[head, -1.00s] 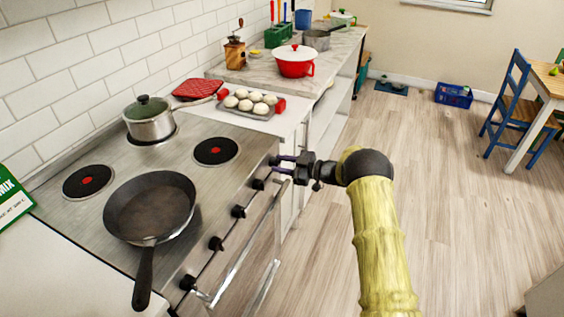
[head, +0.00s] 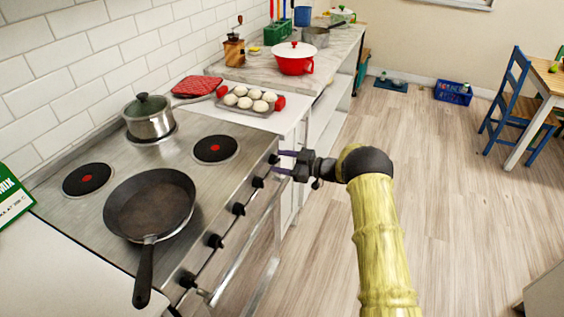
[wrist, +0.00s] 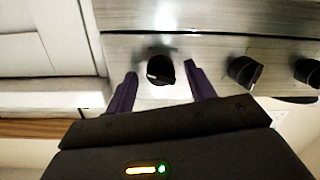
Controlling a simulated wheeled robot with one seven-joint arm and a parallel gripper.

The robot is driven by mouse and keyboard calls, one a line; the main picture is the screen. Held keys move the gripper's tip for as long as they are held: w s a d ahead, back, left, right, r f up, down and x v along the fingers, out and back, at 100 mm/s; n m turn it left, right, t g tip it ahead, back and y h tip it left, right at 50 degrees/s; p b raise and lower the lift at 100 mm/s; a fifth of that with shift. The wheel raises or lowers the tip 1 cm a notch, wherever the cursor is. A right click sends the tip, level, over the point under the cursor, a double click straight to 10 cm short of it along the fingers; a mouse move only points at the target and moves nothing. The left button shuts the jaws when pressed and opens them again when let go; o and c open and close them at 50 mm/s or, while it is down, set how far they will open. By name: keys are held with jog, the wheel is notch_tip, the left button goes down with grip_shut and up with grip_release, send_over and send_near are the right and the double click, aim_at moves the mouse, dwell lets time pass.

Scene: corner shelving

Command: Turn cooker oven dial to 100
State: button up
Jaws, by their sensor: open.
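The cooker (head: 150,150) has a row of black dials along its steel front panel. The dial at the far end (head: 273,158) also shows in the wrist view (wrist: 160,70), with a pale mark toward its lower left. My gripper (head: 281,162) is open at this far dial. In the wrist view its two purple fingers (wrist: 161,85) stand on either side of the dial, with gaps showing. Two more dials show to the right there, the nearer one (wrist: 244,71) with a pale mark. I cannot read any dial numbers.
A frying pan (head: 150,205) and a lidded pot (head: 149,118) stand on the hob. The oven door handle (head: 240,255) runs below the dials. A tray of buns (head: 250,101) sits on the counter beyond. The floor right of the cooker is clear.

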jog(key=b+v, duration=0.1)
jog(key=v, duration=1.6)
jog(key=shift+d, duration=0.2)
jog(key=w+d+r+m+t+h, duration=0.2)
jog(key=w+r+m+t+h, duration=0.2)
jog(key=r+m+t+h, duration=0.25)
jog(key=s+d+r+m+h, duration=0.3)
jog(key=s+m+h, duration=0.1)
jog(key=h, duration=0.2)
jog(key=s+a+f+m+g+h, duration=0.1)
jog(key=s+f+m+g+h, duration=0.3)
jog(key=s, duration=1.3)
jog(key=s+r+m+g+y, duration=0.1)
jog(key=s+m+g, duration=0.3)
jog(key=s, duration=1.2)
notch_tip(320, 180, up, 12)
jog(key=n+g+p, duration=0.1)
jog(key=p, duration=1.2)
jog(key=shift+w, duration=0.2)
